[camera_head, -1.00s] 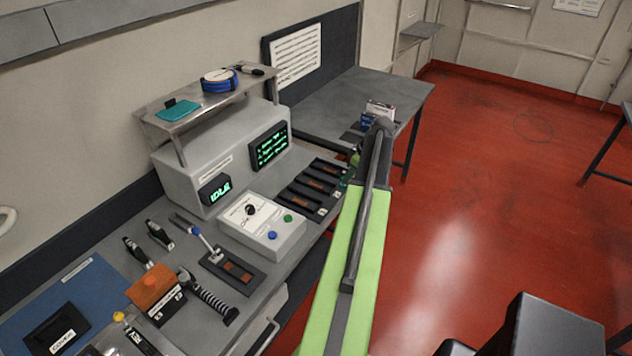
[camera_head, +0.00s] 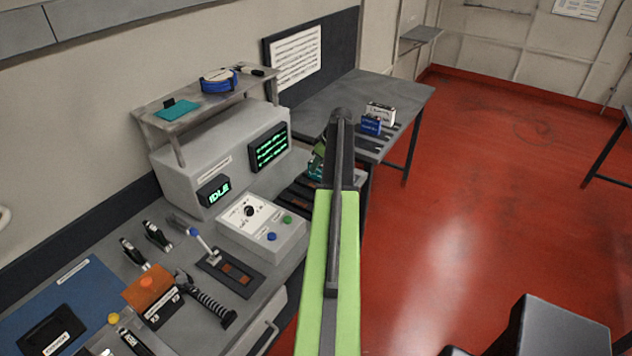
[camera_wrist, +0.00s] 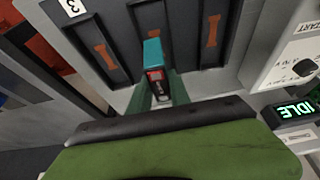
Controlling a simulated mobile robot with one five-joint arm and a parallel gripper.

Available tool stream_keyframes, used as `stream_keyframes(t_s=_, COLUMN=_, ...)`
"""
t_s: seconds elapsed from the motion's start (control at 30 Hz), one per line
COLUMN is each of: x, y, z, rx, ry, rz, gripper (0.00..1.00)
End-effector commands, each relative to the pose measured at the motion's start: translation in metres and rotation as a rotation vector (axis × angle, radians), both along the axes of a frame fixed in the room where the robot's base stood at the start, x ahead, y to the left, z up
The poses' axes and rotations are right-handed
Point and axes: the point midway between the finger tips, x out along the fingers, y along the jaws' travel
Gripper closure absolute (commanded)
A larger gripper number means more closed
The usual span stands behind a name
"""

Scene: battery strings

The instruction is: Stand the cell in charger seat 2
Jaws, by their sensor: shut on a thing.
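My gripper (camera_wrist: 158,96) is shut on a cell (camera_wrist: 152,56) with a teal end and a red and dark face. In the wrist view the cell is in front of the middle of three dark charger seats (camera_wrist: 150,18), which shows a copper strip. Whether the cell touches the seat I cannot tell. The left seat (camera_wrist: 92,42) carries a "3" label and is empty; the right seat (camera_wrist: 212,30) is empty too. In the head view the teal cell (camera_head: 315,169) shows beside my arm, over the charger, which my arm partly hides.
A control box (camera_head: 262,225) with a knob and buttons stands beside the charger. Behind it is a grey cabinet with an "IDLE" display (camera_head: 215,191). Blue (camera_head: 371,125) and white (camera_head: 381,112) blocks stand on the far bench.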

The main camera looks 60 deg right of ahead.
Motion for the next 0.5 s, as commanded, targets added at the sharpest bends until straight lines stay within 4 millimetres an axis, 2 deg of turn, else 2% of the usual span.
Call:
stream_keyframes(t_s=0.23, x=0.005, y=0.004, z=-0.007, rx=0.0, ry=0.0, rz=-0.001, gripper=1.0)
stream_keyframes(t_s=0.43, x=0.005, y=0.003, z=-0.042, rx=0.0, ry=0.0, rz=-0.001, gripper=1.0)
stream_keyframes(t_s=0.5, x=0.005, y=0.003, z=-0.048, rx=-0.001, ry=0.0, rz=-0.001, gripper=1.0)
